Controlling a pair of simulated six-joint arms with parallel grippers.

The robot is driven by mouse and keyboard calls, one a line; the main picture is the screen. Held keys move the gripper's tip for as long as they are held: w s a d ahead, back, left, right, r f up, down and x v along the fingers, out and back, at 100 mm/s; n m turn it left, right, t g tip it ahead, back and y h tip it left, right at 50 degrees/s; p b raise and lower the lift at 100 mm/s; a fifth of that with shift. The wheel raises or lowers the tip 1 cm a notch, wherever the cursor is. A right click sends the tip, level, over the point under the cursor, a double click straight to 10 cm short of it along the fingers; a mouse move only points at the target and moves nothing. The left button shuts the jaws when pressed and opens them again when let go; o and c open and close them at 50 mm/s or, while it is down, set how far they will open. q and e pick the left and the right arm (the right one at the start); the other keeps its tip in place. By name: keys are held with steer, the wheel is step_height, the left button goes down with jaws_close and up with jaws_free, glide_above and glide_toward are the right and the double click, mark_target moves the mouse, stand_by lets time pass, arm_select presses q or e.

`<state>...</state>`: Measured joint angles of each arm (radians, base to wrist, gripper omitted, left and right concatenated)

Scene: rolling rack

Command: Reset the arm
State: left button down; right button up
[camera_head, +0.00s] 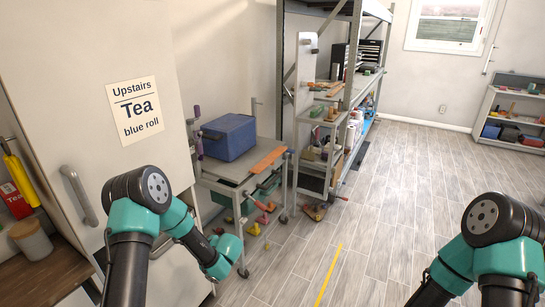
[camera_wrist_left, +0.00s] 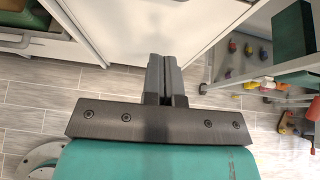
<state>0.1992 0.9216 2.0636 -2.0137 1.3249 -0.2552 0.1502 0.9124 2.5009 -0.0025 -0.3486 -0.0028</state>
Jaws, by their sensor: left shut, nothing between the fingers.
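My left arm comes in from the lower left of the head view, its black and teal links bent in front of the white cabinet door. Its fingers cannot be made out there. In the left wrist view my left gripper (camera_wrist_left: 165,65) is shut, its two grey fingers together with nothing between them. It points towards a white panel (camera_wrist_left: 150,25) above the tiled floor. My right arm shows at the lower right of the head view, with only its upper links in sight; its gripper is out of view.
A rolling cart (camera_head: 240,172) with a blue box (camera_head: 229,137) stands just beyond my left arm. A tall metal rack (camera_head: 343,110) is behind it. A sign (camera_head: 135,110) hangs on the cabinet door (camera_head: 90,50). Wooden floor (camera_head: 385,200) with a yellow line (camera_head: 328,275) is clear between my arms.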

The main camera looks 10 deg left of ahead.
arm_select(q)
steer(key=s+d+f+n+g+h, duration=0.3)
steer(key=s+f, duration=0.2)
steer(key=s, duration=0.2)
steer(key=s+d+f+n+g+h, duration=0.25)
steer(key=s+f+g+h, duration=0.2)
steer(key=s, duration=0.25)
steer(key=s+d+f+n+t+h, duration=0.1)
steer(key=s+d+n+t+h, duration=0.3)
steer(key=n, duration=1.4)
steer(key=shift+s+d+h, duration=1.95)
steer(key=shift+s+d, duration=1.95)
steer(key=shift+s, duration=0.45)
steer(key=shift+f+t, duration=0.1)
steer(key=shift+t, duration=0.15)
